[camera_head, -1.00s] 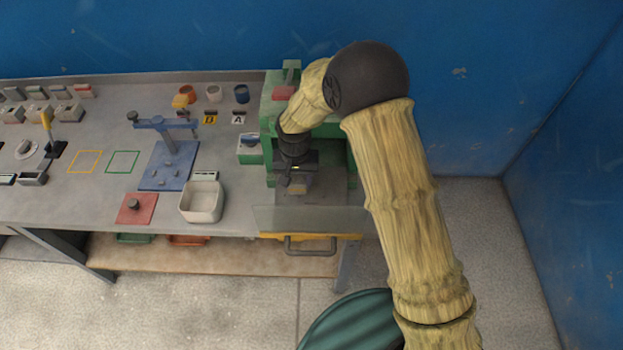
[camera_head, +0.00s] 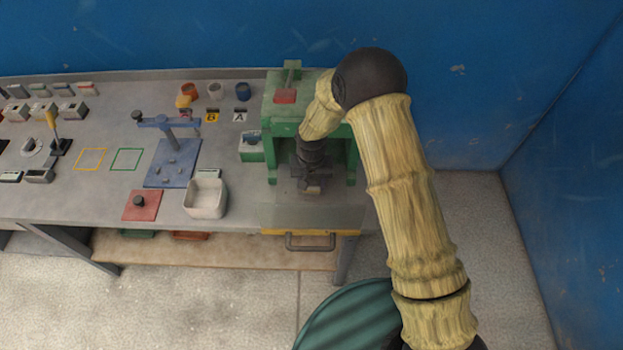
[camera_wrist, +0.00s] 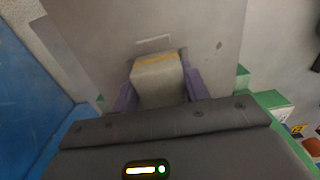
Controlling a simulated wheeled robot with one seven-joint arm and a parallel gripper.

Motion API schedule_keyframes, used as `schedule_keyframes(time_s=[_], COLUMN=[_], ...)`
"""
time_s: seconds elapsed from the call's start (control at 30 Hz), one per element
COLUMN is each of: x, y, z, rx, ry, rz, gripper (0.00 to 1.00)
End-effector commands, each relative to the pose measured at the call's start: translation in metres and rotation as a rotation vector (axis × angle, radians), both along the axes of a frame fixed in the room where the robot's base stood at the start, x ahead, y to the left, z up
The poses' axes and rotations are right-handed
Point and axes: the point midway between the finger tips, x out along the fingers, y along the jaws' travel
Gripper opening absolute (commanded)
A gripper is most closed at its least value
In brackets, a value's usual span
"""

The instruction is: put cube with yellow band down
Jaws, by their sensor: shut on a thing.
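The cube with the yellow band (camera_wrist: 157,82) is pale, with a yellow stripe along its far edge in the wrist view. My gripper (camera_head: 312,187) is shut on it, with a purple finger on each side. In the head view they are inside the green press frame (camera_head: 283,122), over its grey floor; the cube is small there and its band cannot be made out. I cannot tell whether the cube touches the floor below.
A clear panel (camera_head: 290,217) and a yellow bar with a handle (camera_head: 310,243) are at the press front. A white bin (camera_head: 206,199), a blue stand (camera_head: 172,165) and a red plate (camera_head: 142,205) stand to the left. Green frame posts flank my gripper.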

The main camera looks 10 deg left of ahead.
Motion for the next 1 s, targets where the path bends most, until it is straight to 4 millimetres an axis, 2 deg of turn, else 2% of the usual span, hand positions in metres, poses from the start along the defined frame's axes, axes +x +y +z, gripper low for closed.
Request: schedule_keyframes(time_s=[0.77,0.8,0.9,1.0], x=[-0.002,-0.003,-0.003,-0.003], y=[-0.001,-0.001,-0.001,-0.002], z=[-0.016,-0.017,-0.017,-0.018], rx=[-0.002,-0.004,-0.004,-0.005], ry=[0.006,0.006,0.007,0.008], rz=[0.0,0.0,0.0,0.0], gripper=[0.15,0.47,0.63,0.67])
